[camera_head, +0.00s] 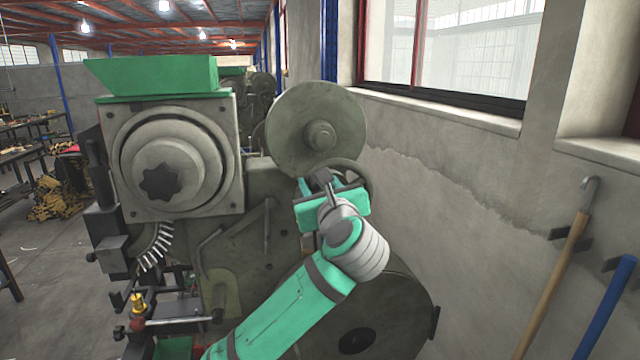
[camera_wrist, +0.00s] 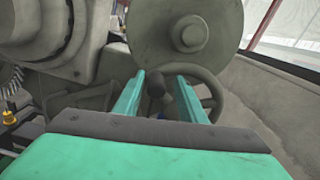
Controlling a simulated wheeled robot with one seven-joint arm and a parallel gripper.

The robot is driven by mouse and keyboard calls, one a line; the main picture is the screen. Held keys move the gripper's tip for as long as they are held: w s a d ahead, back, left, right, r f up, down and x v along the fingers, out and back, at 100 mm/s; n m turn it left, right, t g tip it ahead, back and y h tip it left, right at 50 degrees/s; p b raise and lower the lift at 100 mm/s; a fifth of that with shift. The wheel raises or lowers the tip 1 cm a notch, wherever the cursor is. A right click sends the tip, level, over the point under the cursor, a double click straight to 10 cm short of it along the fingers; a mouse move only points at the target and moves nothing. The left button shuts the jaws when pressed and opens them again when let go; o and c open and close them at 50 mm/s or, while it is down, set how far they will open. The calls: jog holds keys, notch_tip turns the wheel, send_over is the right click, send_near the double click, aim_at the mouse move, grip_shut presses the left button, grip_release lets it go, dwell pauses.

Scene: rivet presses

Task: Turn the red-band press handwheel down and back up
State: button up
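The press (camera_head: 250,235) is a large grey-green machine with a green hopper on top. Its dark spoked handwheel (camera_head: 352,172) sits below the round grey disc, partly hidden behind my gripper (camera_head: 325,185). In the wrist view the handwheel (camera_wrist: 217,92) shows behind and to the right of the fingers. My gripper (camera_wrist: 160,76) has its two green fingers apart. A dark rounded knob (camera_wrist: 155,83) appears in the gap between them, at or just beyond the tips; I cannot tell whether they touch it. I see no clear red band on the press.
A large grey disc (camera_head: 318,128) stands above the handwheel, and a big dark drum (camera_head: 372,318) lies below. The concrete wall (camera_head: 480,220) is close on the right, with long-handled tools (camera_head: 552,285) hanging on it. Open floor shows at far left.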

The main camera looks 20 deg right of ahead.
jog(key=v, duration=1)
jog(key=shift+s+d, duration=0.15)
jog(key=shift+s, duration=0.05)
jog(key=shift+w, duration=0.15)
